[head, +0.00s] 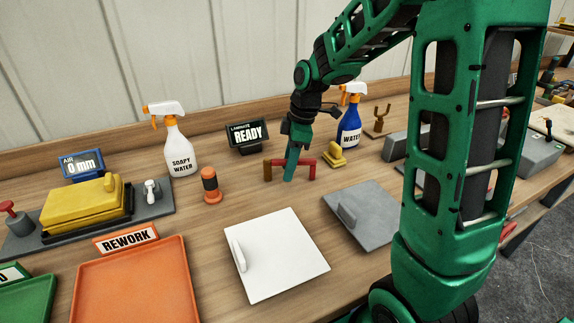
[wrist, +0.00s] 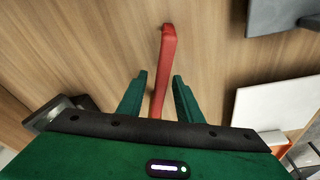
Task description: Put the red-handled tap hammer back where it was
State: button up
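The red-handled tap hammer (head: 307,163) appears to lie on the wooden bench behind the white panel, its red part to the right and a brown-orange end to the left. In the wrist view its red handle (wrist: 164,65) runs up between my fingers, with a visible gap on either side. My gripper (head: 289,177) points down over the hammer's middle and is open. It also shows in the wrist view (wrist: 159,76), fingers apart on both sides of the handle. My gripper's body hides the hammer's near part there.
A brown forked stand (head: 378,120) stands empty behind the blue water bottle (head: 349,127). A yellow block (head: 334,156) sits right of the hammer. The "READY" sign (head: 247,136), soapy water bottle (head: 180,150), orange-black cylinder (head: 211,186), white panel (head: 279,260) and grey plate (head: 362,223) surround it.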

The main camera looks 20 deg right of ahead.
jog(key=shift+r, duration=0.1)
jog(key=v, duration=1)
jog(key=shift+d+r, duration=0.1)
jog(key=shift+r, duration=0.15)
jog(key=s+d+f+m, duration=0.2)
jog(key=s+m, duration=0.4)
jog(key=s, duration=0.3)
jog(key=s+d+f+m+h, duration=0.1)
jog(key=s+d+f+m, duration=0.1)
jog(key=s+d+m, duration=0.2)
jog(key=s+d+f+m+g+h, duration=0.1)
jog(key=s+d+m, duration=0.3)
jog(key=s+m, duration=0.5)
jog(key=shift+s+f+m, duration=0.15)
jog(key=shift+s+f, duration=0.05)
jog(key=shift+s, duration=0.9)
jog(key=shift+s+f+m, duration=0.1)
jog(key=shift+s+f, duration=0.1)
jog(key=shift+s, duration=0.9)
jog(key=shift+s+f+m, duration=0.15)
jog(key=shift+s+f, duration=0.05)
jog(key=shift+s, duration=0.9)
jog(key=shift+a, duration=0.1)
jog(key=shift+w+f, duration=0.3)
jog(key=shift+w, duration=0.4)
